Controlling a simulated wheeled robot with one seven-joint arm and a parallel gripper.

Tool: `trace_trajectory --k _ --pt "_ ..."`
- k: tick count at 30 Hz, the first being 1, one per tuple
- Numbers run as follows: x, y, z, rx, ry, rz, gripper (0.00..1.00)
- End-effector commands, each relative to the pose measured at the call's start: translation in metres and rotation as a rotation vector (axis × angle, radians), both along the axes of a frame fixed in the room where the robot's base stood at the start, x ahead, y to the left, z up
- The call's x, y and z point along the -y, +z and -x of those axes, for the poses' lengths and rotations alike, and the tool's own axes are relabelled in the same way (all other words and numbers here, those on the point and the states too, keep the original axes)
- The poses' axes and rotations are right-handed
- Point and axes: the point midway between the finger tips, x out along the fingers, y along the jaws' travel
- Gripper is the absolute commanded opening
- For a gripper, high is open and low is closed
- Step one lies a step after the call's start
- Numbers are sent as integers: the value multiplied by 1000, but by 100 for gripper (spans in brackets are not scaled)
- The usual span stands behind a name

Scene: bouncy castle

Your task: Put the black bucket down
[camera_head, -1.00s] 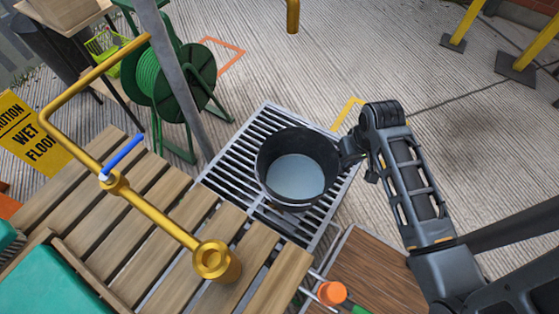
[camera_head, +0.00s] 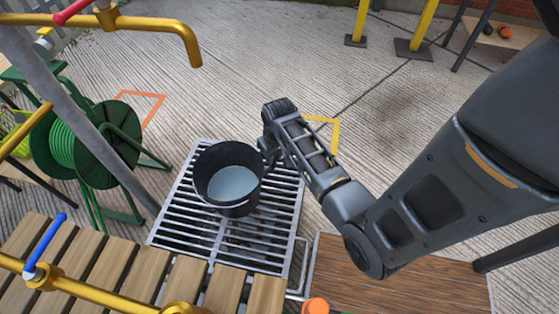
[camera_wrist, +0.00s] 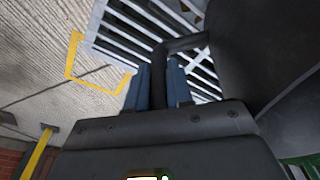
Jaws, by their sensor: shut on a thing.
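The black bucket (camera_head: 212,203) is upright over the metal grate (camera_head: 171,228) in the head view, with a pale blue-grey surface inside that looks like water. I cannot tell whether its base touches the grate or hangs just above it. My gripper (camera_head: 268,150) is at the bucket's right side, partly hidden by the wrist. In the wrist view, the fingers of my gripper (camera_wrist: 158,85) are closed around a dark bar that runs to the bucket (camera_wrist: 255,45), whose dark wall fills the right side.
A wooden slatted bench (camera_head: 120,275) with yellow pipes (camera_head: 90,295) stands in front of the grate. A green hose reel (camera_head: 75,145) and a grey post are at left. A brown wooden board (camera_head: 400,275) lies at right.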

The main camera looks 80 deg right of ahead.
Motion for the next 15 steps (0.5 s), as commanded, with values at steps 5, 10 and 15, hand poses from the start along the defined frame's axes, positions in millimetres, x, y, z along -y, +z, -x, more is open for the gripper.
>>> trace_trajectory --k 5,10,15 --pt "5 -5 -5 4 -1 0 0" --pt "4 -26 -5 2 -1 -1 0" --pt "4 -40 -5 4 -1 0 0"
